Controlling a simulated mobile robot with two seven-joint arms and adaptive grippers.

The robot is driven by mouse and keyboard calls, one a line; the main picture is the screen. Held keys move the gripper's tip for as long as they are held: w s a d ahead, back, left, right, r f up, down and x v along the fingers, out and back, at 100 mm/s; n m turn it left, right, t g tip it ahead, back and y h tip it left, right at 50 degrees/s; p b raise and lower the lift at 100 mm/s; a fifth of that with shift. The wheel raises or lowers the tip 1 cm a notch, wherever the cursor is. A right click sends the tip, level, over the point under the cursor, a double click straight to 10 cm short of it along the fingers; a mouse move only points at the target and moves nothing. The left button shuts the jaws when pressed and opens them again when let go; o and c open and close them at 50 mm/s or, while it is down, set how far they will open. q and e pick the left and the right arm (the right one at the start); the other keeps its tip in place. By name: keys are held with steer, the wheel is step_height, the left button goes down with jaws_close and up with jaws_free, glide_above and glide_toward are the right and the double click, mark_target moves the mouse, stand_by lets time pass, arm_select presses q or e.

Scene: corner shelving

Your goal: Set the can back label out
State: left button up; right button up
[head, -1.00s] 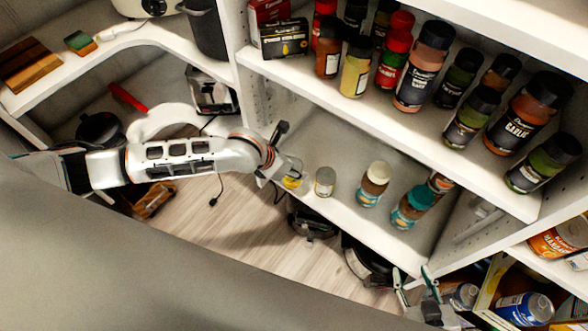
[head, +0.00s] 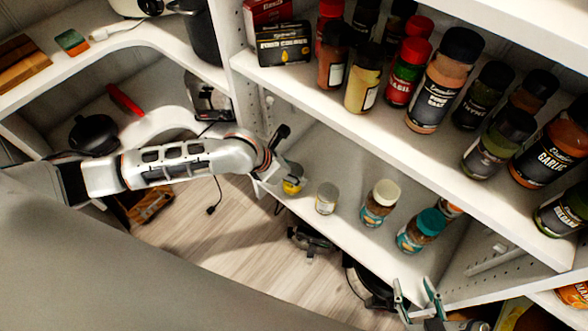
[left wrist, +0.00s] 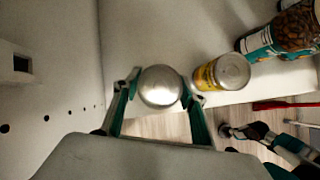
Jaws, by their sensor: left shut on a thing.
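My left gripper (head: 282,174) is shut on a can with a yellow side (head: 293,184), at the left end of the lower white shelf (head: 345,229). In the left wrist view, the held can's silver lid (left wrist: 160,87) sits between the two fingers (left wrist: 158,100). The can looks upright at or just over the shelf; I cannot tell if it touches. Its label is mostly hidden. A second can, yellow and silver-topped, stands to its right (head: 327,198) and also shows in the left wrist view (left wrist: 222,73). My right gripper (head: 416,299) is open and empty at the bottom.
A white-lidded jar (head: 380,203) and a teal-lidded jar (head: 420,231) stand further right on the same shelf. The shelf above holds several spice bottles (head: 440,80). A perforated side panel (left wrist: 45,90) is left of the held can.

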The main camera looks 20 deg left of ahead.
arm_select(q)
steer(key=shift+w+r, duration=0.1)
arm_select(e)
steer(key=shift+w+a+r, duration=0.1)
steer(key=shift+w+r, duration=0.05)
steer(key=shift+r, duration=0.15)
steer(key=shift+f, duration=0.15)
arm_select(q)
steer(key=shift+f, duration=0.25)
steer(key=o, duration=1.6)
step_height(320, 180, up, 10)
arm_select(e)
steer(key=shift+s+f, duration=0.3)
